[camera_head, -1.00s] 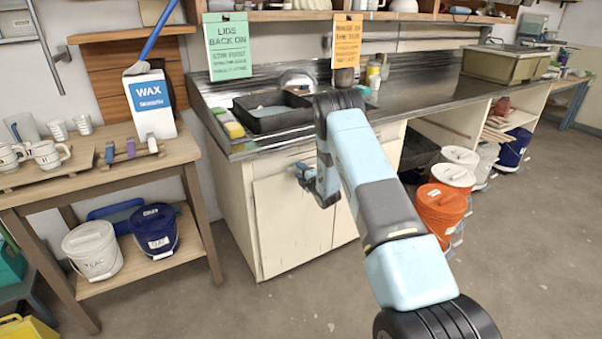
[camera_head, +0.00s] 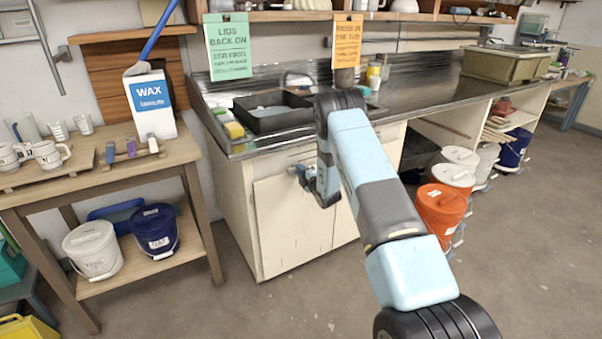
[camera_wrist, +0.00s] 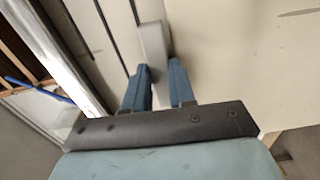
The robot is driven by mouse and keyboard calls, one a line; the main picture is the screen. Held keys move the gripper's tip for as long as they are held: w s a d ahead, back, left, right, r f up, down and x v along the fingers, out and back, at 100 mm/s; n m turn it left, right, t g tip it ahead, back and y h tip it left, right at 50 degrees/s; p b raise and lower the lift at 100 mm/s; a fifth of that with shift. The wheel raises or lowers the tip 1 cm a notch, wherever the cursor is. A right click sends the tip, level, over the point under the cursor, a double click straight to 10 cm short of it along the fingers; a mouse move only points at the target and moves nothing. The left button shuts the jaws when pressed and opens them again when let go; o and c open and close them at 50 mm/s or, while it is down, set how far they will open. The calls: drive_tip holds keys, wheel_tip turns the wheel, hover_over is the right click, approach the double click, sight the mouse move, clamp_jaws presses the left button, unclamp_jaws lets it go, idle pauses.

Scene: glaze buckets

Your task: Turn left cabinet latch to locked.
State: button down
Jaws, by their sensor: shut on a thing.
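The left cabinet (camera_head: 290,225) under the sink counter has pale cream doors, and both look shut. Its latch (camera_wrist: 152,42) shows in the wrist view as a pale grey lever running up between my fingertips. My gripper (camera_wrist: 158,68) has its two blue fingers on either side of the lever and is shut on it. In the head view, my gripper (camera_head: 299,171) is at the upper part of the cabinet front. My wrist hides the latch there, so I cannot tell its exact turn from that view.
The black counter (camera_head: 420,95) overhangs just above my gripper. A wooden table (camera_head: 185,150) stands to the left, with a blue bucket (camera_head: 154,230) and a white bucket (camera_head: 92,250) on its lower shelf. An orange bucket (camera_head: 440,212) stands right of my arm. The floor in front is clear.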

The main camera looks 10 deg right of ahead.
drive_tip(key=shift+s+f+m, duration=0.1)
drive_tip(key=shift+f+m, duration=0.1)
drive_tip(key=shift+m, duration=4.15)
drive_tip(key=shift+s+f+m, duration=0.1)
drive_tip(key=shift+f+m, duration=0.05)
drive_tip(key=shift+m, duration=4.2)
drive_tip(key=c, duration=1.3)
unclamp_jaws()
drive_tip(key=shift+w, duration=0.1)
drive_tip(key=o, duration=0.4)
drive_tip(key=shift+r, duration=0.2)
drive_tip(key=shift+c, duration=0.2)
